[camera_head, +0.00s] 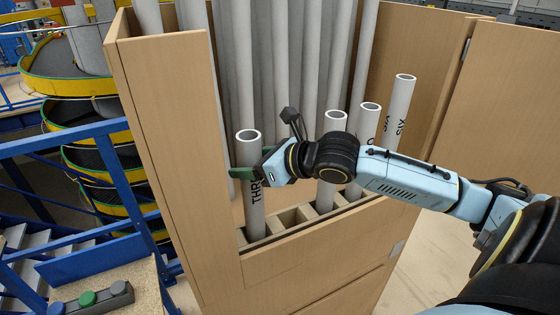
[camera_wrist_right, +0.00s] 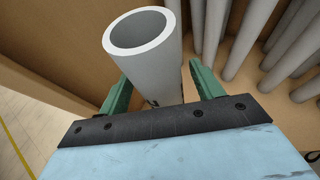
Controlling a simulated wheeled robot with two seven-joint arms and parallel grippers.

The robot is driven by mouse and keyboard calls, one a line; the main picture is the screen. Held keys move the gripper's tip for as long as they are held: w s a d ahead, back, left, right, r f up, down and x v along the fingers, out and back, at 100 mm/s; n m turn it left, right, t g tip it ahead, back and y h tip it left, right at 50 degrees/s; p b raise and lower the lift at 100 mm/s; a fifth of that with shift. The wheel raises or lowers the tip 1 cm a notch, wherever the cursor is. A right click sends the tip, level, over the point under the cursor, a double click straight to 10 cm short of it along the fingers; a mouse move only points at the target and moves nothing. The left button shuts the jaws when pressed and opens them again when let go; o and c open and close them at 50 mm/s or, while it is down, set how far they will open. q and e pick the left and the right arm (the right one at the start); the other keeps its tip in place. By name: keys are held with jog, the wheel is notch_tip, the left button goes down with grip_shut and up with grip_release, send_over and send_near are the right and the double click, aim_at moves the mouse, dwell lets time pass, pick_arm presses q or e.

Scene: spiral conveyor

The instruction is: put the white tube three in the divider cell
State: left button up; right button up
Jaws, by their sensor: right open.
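The white tube marked "THR…" (camera_head: 255,207) stands nearly upright at the left end of the front divider row (camera_head: 284,218), its lower end down at a divider cell. The rest of its lettering is hidden or hard to read. My right gripper (camera_head: 246,173) is at the tube's upper part with its green fingers open. In the right wrist view the tube (camera_wrist_right: 146,50) rises between the two spread fingers (camera_wrist_right: 162,84), with gaps visible on both sides. My left gripper is not in view.
Other white tubes, one marked "SIX" (camera_head: 401,103), stand to the right in the same row. Several long grey tubes (camera_head: 308,70) stand behind. Wooden side panels (camera_head: 165,120) enclose the box. A blue railing (camera_head: 122,190) and spiral conveyor (camera_head: 75,80) are at left.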

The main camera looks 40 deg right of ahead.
jog(key=p+v, duration=0.2)
jog(key=v, duration=0.8)
dwell(0.5)
